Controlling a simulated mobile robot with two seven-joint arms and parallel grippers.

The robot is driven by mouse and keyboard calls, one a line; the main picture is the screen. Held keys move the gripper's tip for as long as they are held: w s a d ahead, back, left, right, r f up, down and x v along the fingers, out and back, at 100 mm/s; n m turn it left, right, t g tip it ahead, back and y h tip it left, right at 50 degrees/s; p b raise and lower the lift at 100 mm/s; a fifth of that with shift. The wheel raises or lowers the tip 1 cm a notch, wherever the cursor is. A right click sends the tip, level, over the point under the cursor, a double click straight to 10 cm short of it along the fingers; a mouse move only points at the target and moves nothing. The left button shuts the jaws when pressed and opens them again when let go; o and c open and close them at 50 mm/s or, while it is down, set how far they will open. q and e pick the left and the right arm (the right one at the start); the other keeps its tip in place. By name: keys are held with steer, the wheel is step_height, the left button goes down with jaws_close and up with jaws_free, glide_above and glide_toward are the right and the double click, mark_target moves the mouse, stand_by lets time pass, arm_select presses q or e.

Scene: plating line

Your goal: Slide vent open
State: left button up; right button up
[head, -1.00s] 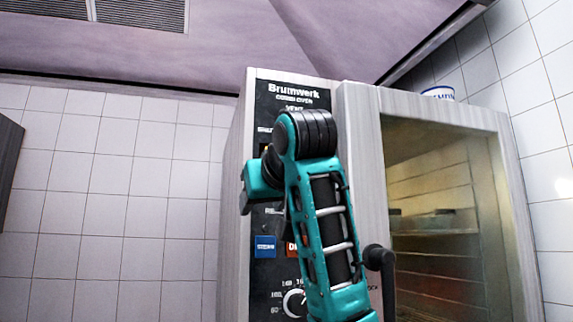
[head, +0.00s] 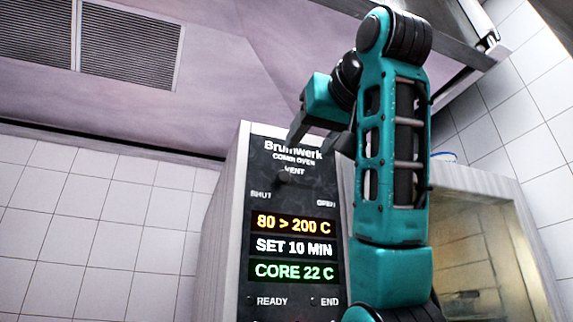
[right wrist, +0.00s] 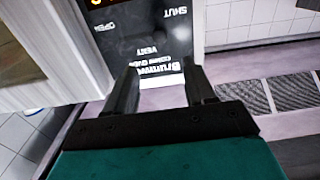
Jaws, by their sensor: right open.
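The combi oven's black control panel (head: 293,215) has a VENT label at its top, with SHUT on the left and OPEN on the right. A small dark knob (head: 283,178) shows faintly below the label, nearer SHUT; its exact outline is hard to tell against the black. My right gripper (head: 311,146) is open and empty in front of the panel's top, by the brand lettering. In the right wrist view, its two fingers (right wrist: 161,72) stand apart, with the upside-down panel (right wrist: 140,35) beyond them. My left gripper is not in view.
Lit displays (head: 294,247) sit below the vent scale. The glass oven door (head: 470,250) is to the right, partly behind my right arm. A ceiling hood with grilles (head: 130,45) hangs above. The tiled wall (head: 90,230) left of the oven is clear.

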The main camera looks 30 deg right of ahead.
mark_target(285, 174)
steer(key=p+x, duration=0.2)
steer(key=x, duration=0.8)
steer(key=shift+w+d+p, duration=0.15)
steer(key=shift+w+p, duration=0.05)
steer(key=shift+p, duration=0.15)
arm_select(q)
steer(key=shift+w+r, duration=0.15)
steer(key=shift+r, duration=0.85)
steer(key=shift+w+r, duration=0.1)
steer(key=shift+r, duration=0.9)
arm_select(e)
steer(key=shift+w+d, duration=0.1)
steer(key=shift+w, duration=0.4)
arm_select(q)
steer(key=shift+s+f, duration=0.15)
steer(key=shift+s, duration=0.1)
arm_select(e)
jaws_close()
